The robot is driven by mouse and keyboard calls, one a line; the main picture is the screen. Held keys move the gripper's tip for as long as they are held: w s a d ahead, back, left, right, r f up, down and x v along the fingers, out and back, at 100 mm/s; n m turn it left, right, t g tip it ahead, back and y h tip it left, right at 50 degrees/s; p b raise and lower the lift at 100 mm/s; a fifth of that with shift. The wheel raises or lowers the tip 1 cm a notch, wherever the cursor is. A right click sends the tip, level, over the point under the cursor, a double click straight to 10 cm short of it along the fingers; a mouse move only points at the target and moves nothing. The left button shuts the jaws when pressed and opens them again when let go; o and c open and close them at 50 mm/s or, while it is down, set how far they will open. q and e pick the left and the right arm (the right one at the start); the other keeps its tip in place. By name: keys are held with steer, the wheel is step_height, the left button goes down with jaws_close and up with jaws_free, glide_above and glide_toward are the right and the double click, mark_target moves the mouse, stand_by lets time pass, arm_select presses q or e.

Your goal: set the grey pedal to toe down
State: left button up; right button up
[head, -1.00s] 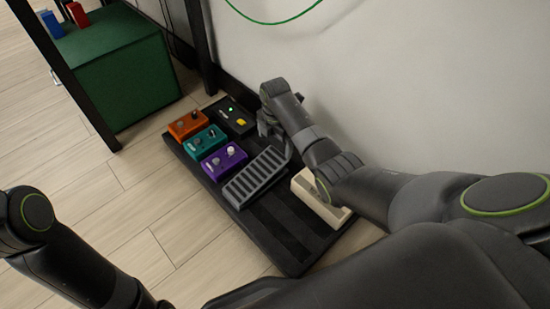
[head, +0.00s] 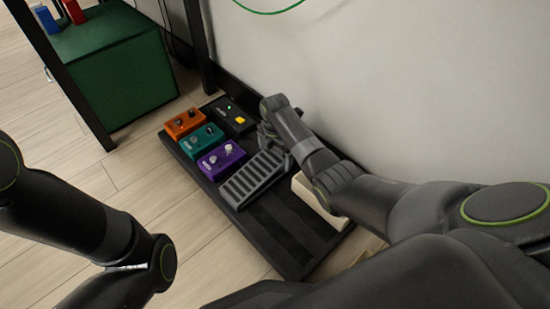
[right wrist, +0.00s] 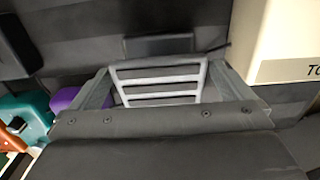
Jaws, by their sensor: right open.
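The grey pedal (head: 252,181) is a ribbed, tilted rocker on the black pedalboard (head: 290,232). Its ribbed plate (right wrist: 160,86) also shows in the right wrist view, between my finger pads. My right gripper (head: 272,138) is at the pedal's far end, beside the wall. It is open, with its fingers (right wrist: 160,92) apart on either side of the ribbed plate in that view. I cannot tell whether they touch it. My right forearm hides part of the board. My left arm shows at the left, but its gripper is out of view.
Orange (head: 185,123), teal (head: 201,140) and purple (head: 222,160) pedals sit left of the grey one. A cream box (head: 312,200) is partly hidden by my arm. The wall (head: 380,90) is close.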

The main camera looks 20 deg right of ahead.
steer(key=shift+f, duration=0.3)
steer(key=c, duration=1.3)
steer(key=shift+o, duration=0.2)
steer(key=shift+d+f+g+y, duration=0.2)
steer(key=shift+f+g+y, duration=0.1)
steer(key=shift+f+y, duration=0.35)
steer(key=shift+f, duration=0.45)
steer(key=o, duration=1.3)
steer(key=shift+w+f, duration=0.1)
steer(key=shift+c, duration=0.2)
